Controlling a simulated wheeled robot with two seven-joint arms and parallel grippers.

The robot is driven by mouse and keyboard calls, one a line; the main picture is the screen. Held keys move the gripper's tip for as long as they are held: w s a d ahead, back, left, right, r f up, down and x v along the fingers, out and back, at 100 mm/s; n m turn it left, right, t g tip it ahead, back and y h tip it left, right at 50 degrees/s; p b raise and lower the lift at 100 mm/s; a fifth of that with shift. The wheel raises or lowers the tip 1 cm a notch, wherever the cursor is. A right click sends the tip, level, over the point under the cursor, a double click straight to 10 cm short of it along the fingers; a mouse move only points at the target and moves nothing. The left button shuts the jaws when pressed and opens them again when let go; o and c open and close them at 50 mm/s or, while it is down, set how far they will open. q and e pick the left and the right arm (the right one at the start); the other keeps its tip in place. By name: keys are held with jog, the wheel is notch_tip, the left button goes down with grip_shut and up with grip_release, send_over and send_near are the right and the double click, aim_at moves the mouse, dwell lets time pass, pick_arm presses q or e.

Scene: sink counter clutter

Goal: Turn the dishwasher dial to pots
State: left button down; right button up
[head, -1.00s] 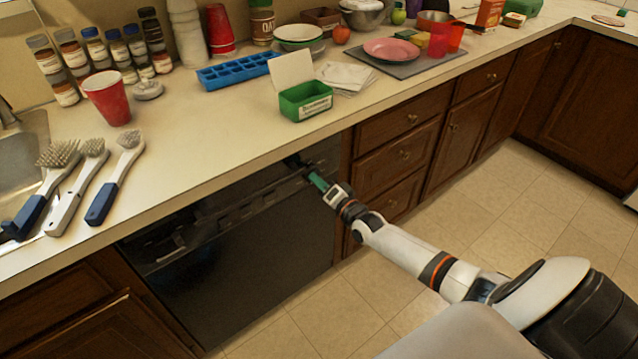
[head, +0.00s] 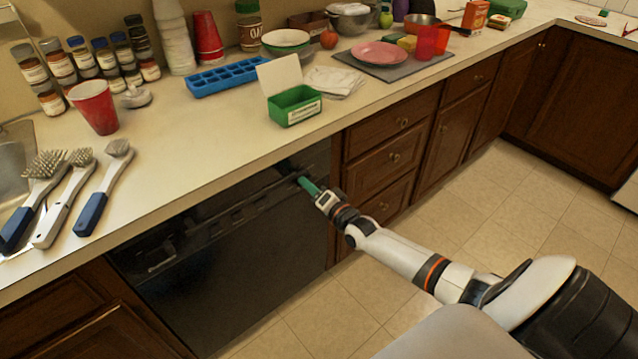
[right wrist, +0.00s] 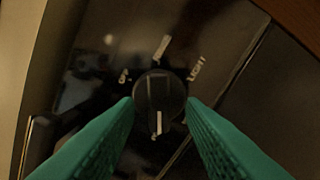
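The dishwasher (head: 235,265) has a dark front under the counter. Its round black dial (right wrist: 158,92) shows in the right wrist view, with a white mark at its lower edge. Pale labels stand above the dial: one at upper left seems to read off, one at right seems to read light, and the middle one is too blurred to read. My right gripper (right wrist: 160,103) has its green fingers apart, one on each side of the dial. Whether they touch it is unclear. In the head view the right gripper (head: 297,180) is at the panel's right end. My left gripper is out of view.
The counter edge overhangs the panel. On the counter are a green box (head: 294,106), a blue ice tray (head: 228,77), a red cup (head: 94,107) and several brushes (head: 103,188). Wooden drawers (head: 385,165) adjoin the dishwasher on the right. The floor in front is clear.

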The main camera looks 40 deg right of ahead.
jog(key=s, duration=1.1)
jog(key=shift+s+d+p, duration=0.3)
jog(key=shift+s+d, duration=0.05)
jog(key=shift+d, duration=0.1)
jog(key=s+a+f+n+g+h+p, duration=0.1)
jog(key=s+f+n+g, duration=0.15)
jog(key=s+f, duration=0.45)
jog(key=s+a+f+n+g, duration=0.1)
jog(key=s+f+n+g, duration=0.15)
jog(key=f, duration=0.85)
jog(key=s+a+f+n+g+h+p, duration=0.1)
jog(key=s+f+g, duration=0.3)
jog(key=f, duration=0.5)
jog(key=s+a+f+n+g, duration=0.2)
jog(key=s+a+f, duration=0.1)
jog(key=s, duration=0.6)
jog(key=s+a+f+n+g, duration=0.3)
jog(key=s+a+f, duration=0.1)
jog(key=s, duration=0.5)
jog(key=s+a+f+n+g, duration=0.2)
jog(key=s+a+f+g, duration=0.1)
jog(key=s, duration=0.6)
notch_tip(320, 180, down, 3)
jog(key=shift+a+r+n+p, duration=0.1)
jog(key=shift+a+n+p, duration=0.35)
jog(key=shift+a, duration=0.2)
jog(key=shift+w, duration=0.1)
